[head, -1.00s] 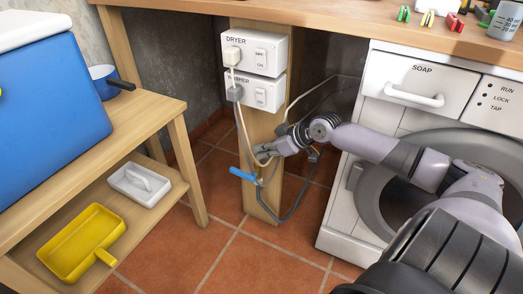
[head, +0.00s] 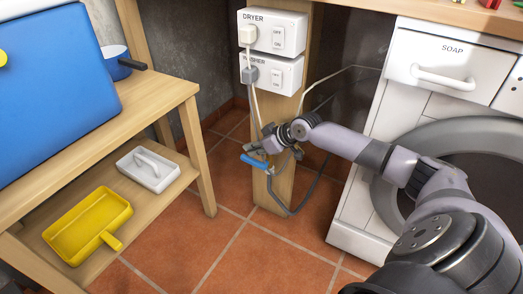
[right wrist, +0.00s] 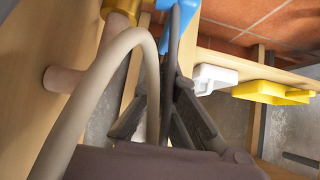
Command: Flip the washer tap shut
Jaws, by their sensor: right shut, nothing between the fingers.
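The tap's blue lever (head: 255,161) shows in the head view at the wooden post, below the washer socket box, lying roughly sideways. In the right wrist view the blue lever (right wrist: 222,12) is at the top edge, with a brass tap part (right wrist: 121,7) beside it. My right gripper (head: 257,149) is shut and empty, just above the lever; I cannot tell whether they touch. In the right wrist view its fingers (right wrist: 168,88) are partly behind a thick beige hose (right wrist: 100,85). The gripper hides most of the tap body. My left gripper is out of view.
Socket boxes marked dryer (head: 272,32) and washer (head: 271,75) hang above on the post (head: 281,183), with cables hanging by the gripper. The white washer (head: 356,222) stands right. A wooden shelf (head: 190,92) with a yellow dustpan (head: 85,222) stands left. Tiled floor between is clear.

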